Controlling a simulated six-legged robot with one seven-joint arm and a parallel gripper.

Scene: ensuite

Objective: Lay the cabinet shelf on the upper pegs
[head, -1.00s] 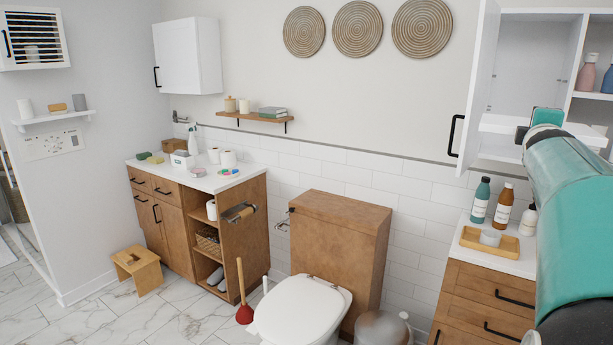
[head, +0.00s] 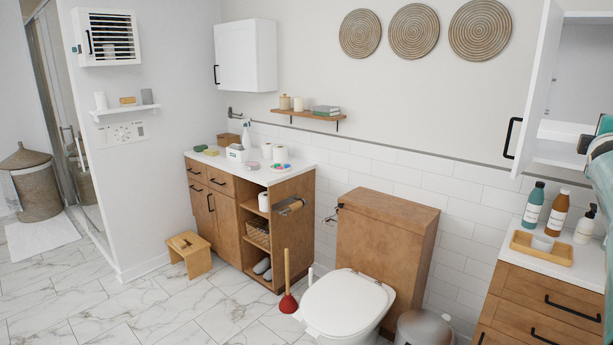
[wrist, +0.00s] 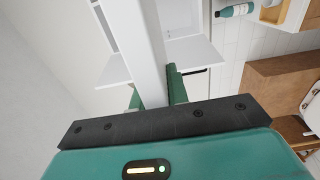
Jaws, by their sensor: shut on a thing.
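The white cabinet shelf (wrist: 150,50) is between my gripper's green fingers (wrist: 155,95) in the wrist view, seen nearly edge-on. My gripper is shut on it. In the head view the shelf (head: 566,130) is a pale strip at the mouth of the open white wall cabinet (head: 587,75). The cabinet door (head: 527,85) stands open on the left side. I cannot make out the pegs, or whether the shelf touches the cabinet's inside.
Below the cabinet, a wooden drawer unit (head: 545,300) bears a teal bottle (head: 533,206), a brown bottle (head: 554,213), a white bottle (head: 585,225) and a wooden tray (head: 565,254). The toilet (head: 347,303) and a bin (head: 425,328) stand to the left.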

